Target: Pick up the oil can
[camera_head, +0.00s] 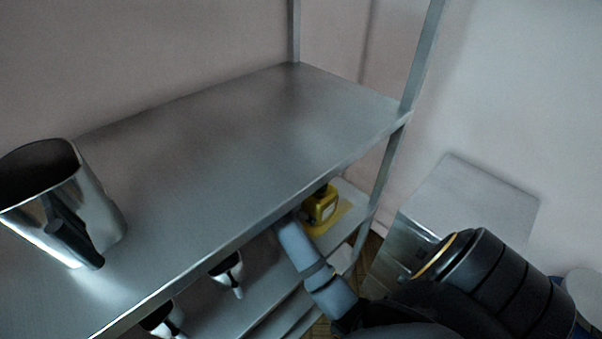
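A yellow can (320,206), which looks like the oil can, stands on a lower shelf, just below the front edge of the upper shelf near its right end. The upper shelf hides part of its top. My arm comes in from the lower right, and its grey-blue link reaches in under the upper shelf, close to the left of the can in the picture. The end of this arm is hidden by the shelf, so I cannot see its gripper or whether it touches the can. My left gripper is not in view.
A shiny metal pot (62,200) stands on the upper shelf (220,140) at the left. Shiny metal vessels (228,270) sit on the lower shelf. A shelf post (390,150) rises right of the can. A metal cabinet (470,205) stands at the right. The upper shelf's middle is clear.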

